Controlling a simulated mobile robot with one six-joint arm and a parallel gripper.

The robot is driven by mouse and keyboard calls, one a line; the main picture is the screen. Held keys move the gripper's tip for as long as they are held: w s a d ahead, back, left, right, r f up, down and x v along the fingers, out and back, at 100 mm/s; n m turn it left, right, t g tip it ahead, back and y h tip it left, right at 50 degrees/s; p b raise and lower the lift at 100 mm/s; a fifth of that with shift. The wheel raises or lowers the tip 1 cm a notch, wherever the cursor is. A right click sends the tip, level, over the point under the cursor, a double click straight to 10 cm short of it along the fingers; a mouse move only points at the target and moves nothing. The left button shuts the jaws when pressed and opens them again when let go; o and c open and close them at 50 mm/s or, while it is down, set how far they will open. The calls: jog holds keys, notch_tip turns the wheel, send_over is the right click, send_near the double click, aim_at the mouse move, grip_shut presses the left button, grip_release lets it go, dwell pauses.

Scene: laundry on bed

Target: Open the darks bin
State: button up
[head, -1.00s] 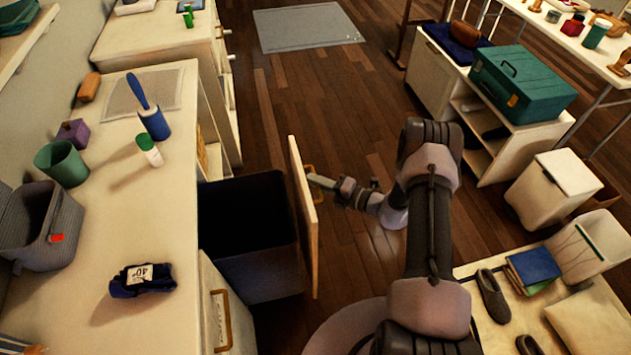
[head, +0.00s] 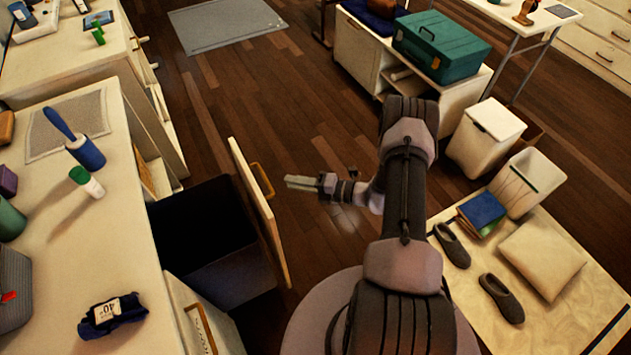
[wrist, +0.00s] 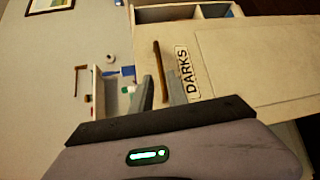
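The darks bin is a pull-out with a pale front panel (head: 262,225) and a dark, empty-looking inside (head: 200,225). It stands pulled well out from the counter on the left. Its wooden bar handle (head: 262,180) is on the outer face. The wrist view shows the DARKS label (wrist: 186,72) and the handle (wrist: 161,72) on the panel. My gripper (head: 290,182) is just right of the handle, pointing at it, with a small gap between them. In the wrist view its two fingers (wrist: 158,95) are apart, with nothing held.
The counter (head: 120,235) holds a lint roller (head: 85,150), a green-capped bottle (head: 87,182) and a dark folded item (head: 112,316). Another front with a handle (head: 205,328) is nearer me. A low platform (head: 560,310) with slippers and a cushion stands right. Wood floor beyond the bin is clear.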

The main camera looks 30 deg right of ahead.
jog(key=p+v, duration=0.1)
jog(key=v, duration=0.6)
jog(key=shift+s+d, duration=0.15)
